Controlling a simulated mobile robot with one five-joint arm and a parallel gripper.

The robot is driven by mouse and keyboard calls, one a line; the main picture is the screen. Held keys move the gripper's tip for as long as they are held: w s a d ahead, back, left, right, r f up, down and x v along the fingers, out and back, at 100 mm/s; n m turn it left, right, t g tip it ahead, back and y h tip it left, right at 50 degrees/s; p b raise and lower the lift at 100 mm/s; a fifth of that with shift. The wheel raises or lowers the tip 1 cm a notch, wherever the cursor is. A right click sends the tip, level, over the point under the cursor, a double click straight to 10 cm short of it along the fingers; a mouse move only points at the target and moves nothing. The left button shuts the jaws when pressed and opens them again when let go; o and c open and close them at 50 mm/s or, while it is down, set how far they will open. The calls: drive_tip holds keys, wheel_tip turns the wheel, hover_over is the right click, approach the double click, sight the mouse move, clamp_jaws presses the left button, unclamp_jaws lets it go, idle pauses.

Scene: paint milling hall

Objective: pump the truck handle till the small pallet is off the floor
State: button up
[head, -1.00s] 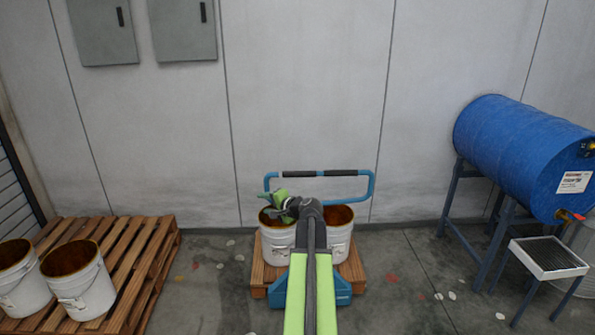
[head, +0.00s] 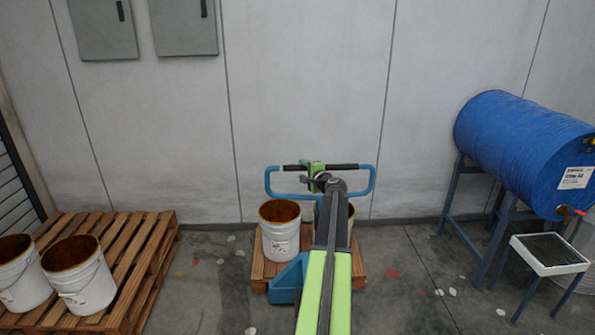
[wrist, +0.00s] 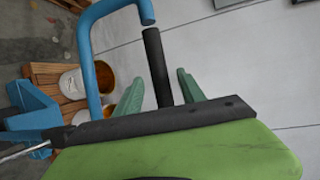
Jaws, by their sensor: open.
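The blue truck handle (head: 369,181) is a loop with black grips on its top bar, standing over the small pallet (head: 257,270) in the head view. The blue truck body (head: 287,280) shows in front of the small pallet. White buckets (head: 280,240) stand on this pallet, one partly hidden by my arm. Whether the pallet touches the floor is hard to tell.
A larger wooden pallet (head: 147,245) with white buckets (head: 78,280) is at the left. A blue drum (head: 520,150) on a stand and a small tray table (head: 550,254) are at the right. The wall stands close behind the handle.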

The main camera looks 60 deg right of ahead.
drive_tip(key=x, duration=0.5)
drive_tip(key=shift+w+d+b, duration=0.2)
drive_tip(key=shift+w+b, duration=0.1)
drive_tip(key=shift+b, duration=0.05)
drive_tip(key=shift+c, duration=0.4)
clamp_jaws()
idle(0.6)
